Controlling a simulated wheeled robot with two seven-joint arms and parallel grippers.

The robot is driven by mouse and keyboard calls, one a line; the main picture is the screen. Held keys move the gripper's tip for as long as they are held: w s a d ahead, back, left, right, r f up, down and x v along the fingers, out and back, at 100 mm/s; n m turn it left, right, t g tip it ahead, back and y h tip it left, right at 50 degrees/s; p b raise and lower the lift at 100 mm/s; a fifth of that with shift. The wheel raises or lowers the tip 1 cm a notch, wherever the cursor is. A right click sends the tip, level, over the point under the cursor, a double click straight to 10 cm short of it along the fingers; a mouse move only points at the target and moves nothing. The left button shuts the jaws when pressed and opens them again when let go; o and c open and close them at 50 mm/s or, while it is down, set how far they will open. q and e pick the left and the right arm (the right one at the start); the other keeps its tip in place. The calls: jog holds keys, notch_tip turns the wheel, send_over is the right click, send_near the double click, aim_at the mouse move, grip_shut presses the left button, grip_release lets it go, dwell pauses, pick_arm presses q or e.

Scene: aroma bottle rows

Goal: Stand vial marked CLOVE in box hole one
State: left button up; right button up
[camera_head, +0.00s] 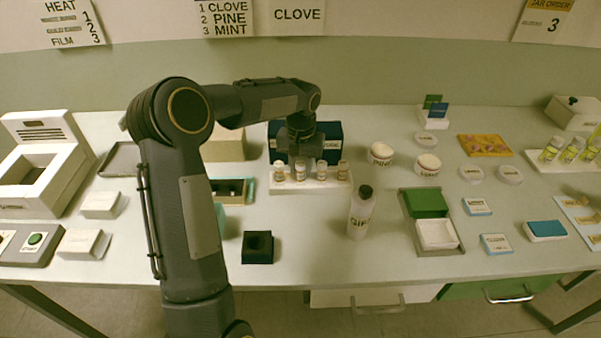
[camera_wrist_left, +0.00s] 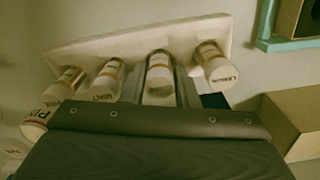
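A white rack (camera_head: 310,186) holds a row of small vials with pale caps. In the left wrist view the rack (camera_wrist_left: 110,48) holds them too; the end vial (camera_wrist_left: 216,68) reads LEMON, and the other labels are too small to read surely. My left gripper (camera_head: 300,152) points down at the rack. In the wrist view its fingers (camera_wrist_left: 161,90) lie either side of the second vial from LEMON's end (camera_wrist_left: 160,75); whether they press on it is unclear. A dark box with holes (camera_head: 230,190) stands left of the rack, partly behind my arm. My right gripper is out of view.
A navy box (camera_head: 330,140) stands behind the rack. A white bottle (camera_head: 361,212) and lidded jars (camera_head: 381,153) stand to the right. A small black block (camera_head: 258,247) is in front. A wall sign (camera_head: 225,18) lists 1 CLOVE, 2 PINE, 3 MINT.

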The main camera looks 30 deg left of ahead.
aim_at(301, 163)
pick_arm(q)
jog(key=c, duration=0.5)
jog(key=shift+r, duration=0.45)
notch_tip(301, 163, up, 2)
jog(key=shift+r, duration=0.25)
jog(key=s+d+r+b, duration=0.2)
jog(key=s+d+r, duration=0.6)
jog(key=s, duration=0.3)
jog(key=shift+s+r, duration=0.3)
jog(key=shift+r, duration=0.55)
